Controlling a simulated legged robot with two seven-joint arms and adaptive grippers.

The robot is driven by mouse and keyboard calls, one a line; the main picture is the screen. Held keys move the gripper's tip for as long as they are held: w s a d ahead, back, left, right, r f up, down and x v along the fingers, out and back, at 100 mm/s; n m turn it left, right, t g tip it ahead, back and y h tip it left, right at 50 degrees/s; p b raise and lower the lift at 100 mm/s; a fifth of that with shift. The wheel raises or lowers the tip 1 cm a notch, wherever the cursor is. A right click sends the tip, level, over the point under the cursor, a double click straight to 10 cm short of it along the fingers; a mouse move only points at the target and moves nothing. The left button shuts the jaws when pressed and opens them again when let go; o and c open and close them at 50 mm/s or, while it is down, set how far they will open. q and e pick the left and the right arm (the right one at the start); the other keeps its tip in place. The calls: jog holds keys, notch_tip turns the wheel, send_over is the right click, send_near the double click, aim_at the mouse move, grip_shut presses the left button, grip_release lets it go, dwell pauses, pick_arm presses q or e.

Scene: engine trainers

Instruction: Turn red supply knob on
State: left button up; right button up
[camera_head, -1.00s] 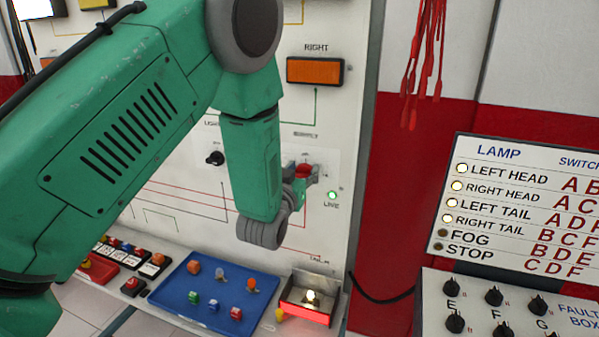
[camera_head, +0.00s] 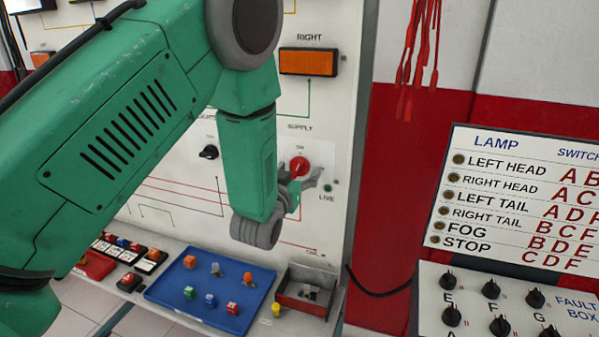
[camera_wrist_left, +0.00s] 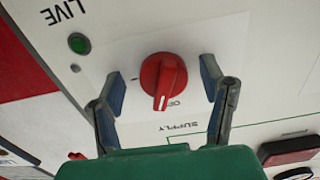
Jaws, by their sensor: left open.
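The red supply knob (camera_head: 299,167) is on the white panel under the SUPPLY label. In the left wrist view the knob (camera_wrist_left: 164,82) stands between the fingers of my left gripper (camera_wrist_left: 162,90), with a gap on each side. My left gripper (camera_head: 300,184) is open and close to the knob. The knob's white pointer line points down in that view, towards the lettering beside SUPPLY. The LIVE lamp (camera_head: 327,188) is dark green and looks unlit; it also shows in the left wrist view (camera_wrist_left: 79,43). My right gripper is not in view.
A black light knob (camera_head: 208,152) is left of my forearm. A blue tray (camera_head: 180,296) with small coloured parts and a grey-red lamp box (camera_head: 303,303) are below. A lamp board (camera_head: 520,200) and fault box (camera_head: 560,300) stand at right. Red leads hang above.

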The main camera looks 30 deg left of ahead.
pick_arm(q)
jog(key=shift+s+r, duration=0.1)
jog(key=shift+s, duration=0.25)
jog(key=v, duration=1.1)
jog(key=shift+d, duration=0.2)
jog(key=shift+f, duration=0.25)
